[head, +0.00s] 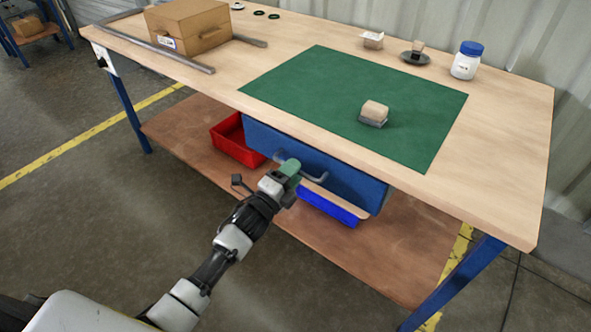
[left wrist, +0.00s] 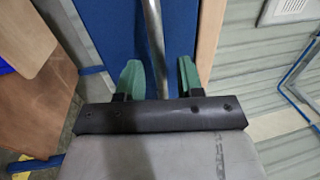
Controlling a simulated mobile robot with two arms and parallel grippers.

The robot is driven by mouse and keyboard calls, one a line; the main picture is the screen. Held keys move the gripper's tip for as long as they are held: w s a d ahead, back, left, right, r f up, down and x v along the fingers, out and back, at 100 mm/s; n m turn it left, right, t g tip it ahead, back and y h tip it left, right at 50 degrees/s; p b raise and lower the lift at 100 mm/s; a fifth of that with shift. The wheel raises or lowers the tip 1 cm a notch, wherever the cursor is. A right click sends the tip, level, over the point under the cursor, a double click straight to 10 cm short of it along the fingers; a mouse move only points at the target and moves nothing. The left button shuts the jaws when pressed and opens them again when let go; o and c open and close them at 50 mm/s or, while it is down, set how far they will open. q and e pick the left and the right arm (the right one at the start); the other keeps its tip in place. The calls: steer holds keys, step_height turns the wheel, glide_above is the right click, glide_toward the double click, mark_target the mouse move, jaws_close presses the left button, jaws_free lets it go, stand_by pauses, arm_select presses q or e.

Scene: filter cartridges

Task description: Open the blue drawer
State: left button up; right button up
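The blue drawer (head: 350,183) hangs under the workbench top, its front close below the table edge, and it looks shut. A grey bar handle (head: 318,179) is on its front. My left gripper (head: 290,170) is at the left part of this handle and hides some of it. In the left wrist view the handle bar (left wrist: 152,35) runs between the two green fingers of my left gripper (left wrist: 160,75). Gaps show on both sides of the bar, so the gripper is open around it. The blue drawer front (left wrist: 97,25) is behind. My right gripper is not in view.
A red bin (head: 232,140) and a blue bin (head: 328,207) stand on the lower shelf (head: 400,250). On the workbench top (head: 500,150) are a green mat (head: 300,90) with a small block (head: 374,113), a cardboard box (head: 190,25) and a white jar (head: 466,62). The floor in front is clear.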

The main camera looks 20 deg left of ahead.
arm_select(q)
steer(key=shift+w+d+r, duration=0.1)
steer(key=shift+w+d, duration=0.1)
steer(key=shift+w, duration=0.3)
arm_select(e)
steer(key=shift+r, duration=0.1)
arm_select(q)
jaws_close()
steer(key=shift+s, duration=0.15)
